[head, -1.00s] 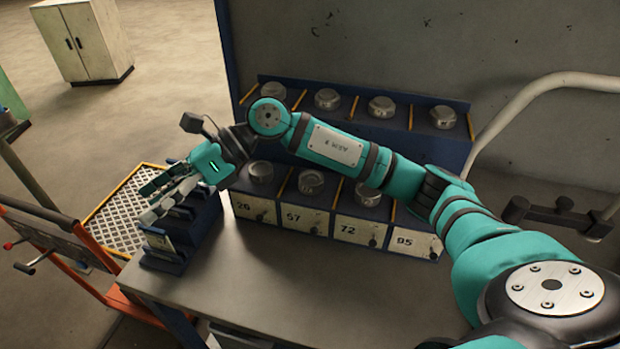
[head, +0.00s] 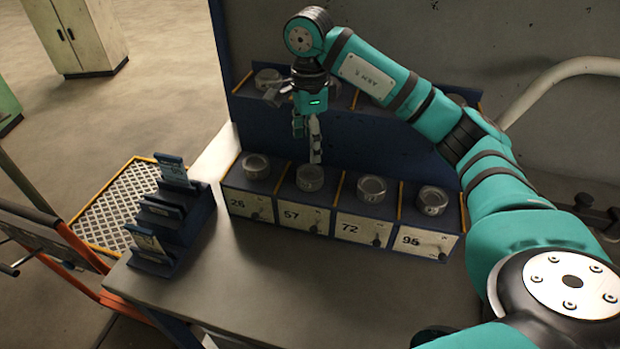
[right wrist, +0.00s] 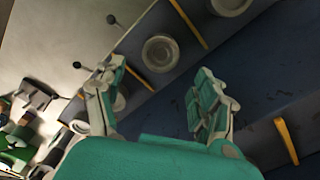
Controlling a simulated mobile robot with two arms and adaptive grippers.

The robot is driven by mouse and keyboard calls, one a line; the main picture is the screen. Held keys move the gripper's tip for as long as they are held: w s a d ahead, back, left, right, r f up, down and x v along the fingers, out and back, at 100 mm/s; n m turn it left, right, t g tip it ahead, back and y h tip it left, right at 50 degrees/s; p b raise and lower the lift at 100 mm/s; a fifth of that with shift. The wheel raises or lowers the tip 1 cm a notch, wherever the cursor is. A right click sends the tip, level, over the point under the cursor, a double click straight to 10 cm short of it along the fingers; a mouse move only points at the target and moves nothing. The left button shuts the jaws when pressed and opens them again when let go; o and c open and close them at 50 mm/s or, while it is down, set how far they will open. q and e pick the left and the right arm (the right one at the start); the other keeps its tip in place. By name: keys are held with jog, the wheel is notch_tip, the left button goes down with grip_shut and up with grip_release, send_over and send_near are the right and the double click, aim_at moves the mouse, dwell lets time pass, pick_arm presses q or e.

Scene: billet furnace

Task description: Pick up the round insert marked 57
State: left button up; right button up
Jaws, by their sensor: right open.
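The round insert marked 57 (head: 310,177) is a grey metal disc on top of the bin labelled 57 (head: 300,217), second from the left in the front row. By its place in the row it is the disc in the right wrist view (right wrist: 160,53); its marking is not legible there. My right gripper (head: 307,146) is open and empty, pointing down just above and behind this insert, apart from it. Its two spread fingers show in the right wrist view (right wrist: 158,82), with the disc beyond the gap between them. My left gripper is not in view.
Similar inserts sit on bins 26 (head: 256,167), 72 (head: 371,188) and 95 (head: 433,199), split by yellow dividers. A raised back row holds more inserts, partly hidden by my arm. A blue rack (head: 165,215) with cards stands at left. The front tabletop (head: 290,280) is clear.

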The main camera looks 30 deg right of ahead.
send_over(310, 173)
jog(key=f, duration=0.2)
jog(key=f+p, duration=0.1)
jog(key=f, duration=0.1)
jog(key=shift+s+a+f, duration=0.1)
jog(key=shift+s+a, duration=0.15)
jog(key=shift+s, duration=0.05)
notch_tip(310, 173, down, 4)
jog(key=shift+w+d+f+p, duration=0.1)
jog(key=shift+d+p, duration=0.05)
jog(key=shift+p, duration=1)
jog(key=shift+f, duration=0.5)
jog(key=c, duration=1.3)
jog(key=shift+w, duration=0.1)
grip_shut()
jog(key=shift+r, duration=0.2)
